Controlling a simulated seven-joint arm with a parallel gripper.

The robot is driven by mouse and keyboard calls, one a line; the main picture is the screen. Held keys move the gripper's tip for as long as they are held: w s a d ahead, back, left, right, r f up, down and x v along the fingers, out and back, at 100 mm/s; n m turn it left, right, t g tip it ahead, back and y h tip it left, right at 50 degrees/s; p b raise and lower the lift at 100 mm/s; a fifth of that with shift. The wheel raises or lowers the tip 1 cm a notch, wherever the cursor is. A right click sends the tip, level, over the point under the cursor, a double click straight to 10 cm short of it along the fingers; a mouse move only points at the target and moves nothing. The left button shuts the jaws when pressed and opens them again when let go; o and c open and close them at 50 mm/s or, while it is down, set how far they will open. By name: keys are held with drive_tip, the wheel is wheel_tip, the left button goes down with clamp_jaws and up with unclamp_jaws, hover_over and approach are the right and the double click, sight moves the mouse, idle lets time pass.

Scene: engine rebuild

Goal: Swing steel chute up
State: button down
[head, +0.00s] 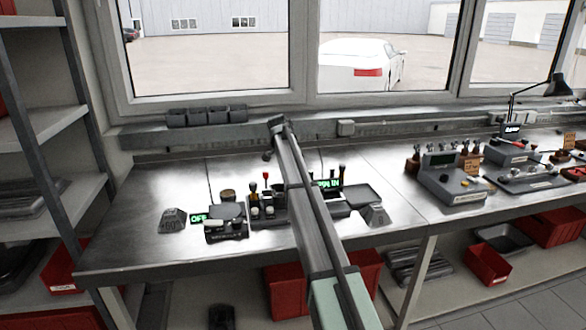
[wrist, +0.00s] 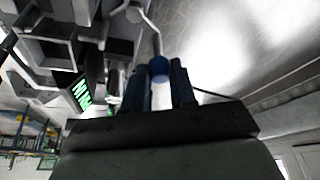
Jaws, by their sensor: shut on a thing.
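My gripper (wrist: 160,76) shows at the lower middle of the wrist view, its two dark fingers shut around a blue-ended handle (wrist: 158,68). A thin bent metal rod runs up from the blue end to a rounded grey part at the top edge. Grey angular metal parts (wrist: 50,45) fill the upper left; I cannot tell which of them is the steel chute. A green lit display (wrist: 82,92) shows beside them. In the head view my arm crosses the middle of the bench and hides my gripper and the handle. A dark flat tray-like piece (head: 362,197) lies right of my arm.
A device with small knobs (head: 226,230) and a green "OFF" display (head: 198,217) stand left of my arm. Grey weight-like blocks (head: 172,221) sit on the steel bench (head: 130,245). A grey instrument (head: 450,180) stands further right. The bench's left end is clear.

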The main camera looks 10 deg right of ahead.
drive_tip(key=shift+s+d+m, duration=0.1)
drive_tip(key=shift+d+m, duration=0.05)
drive_tip(key=shift+m, duration=0.45)
drive_tip(key=shift+f+g, duration=0.1)
drive_tip(key=shift+g, duration=0.2)
drive_tip(key=c, duration=0.9)
unclamp_jaws()
drive_tip(key=v, duration=1.4)
drive_tip(key=shift+f, duration=0.1)
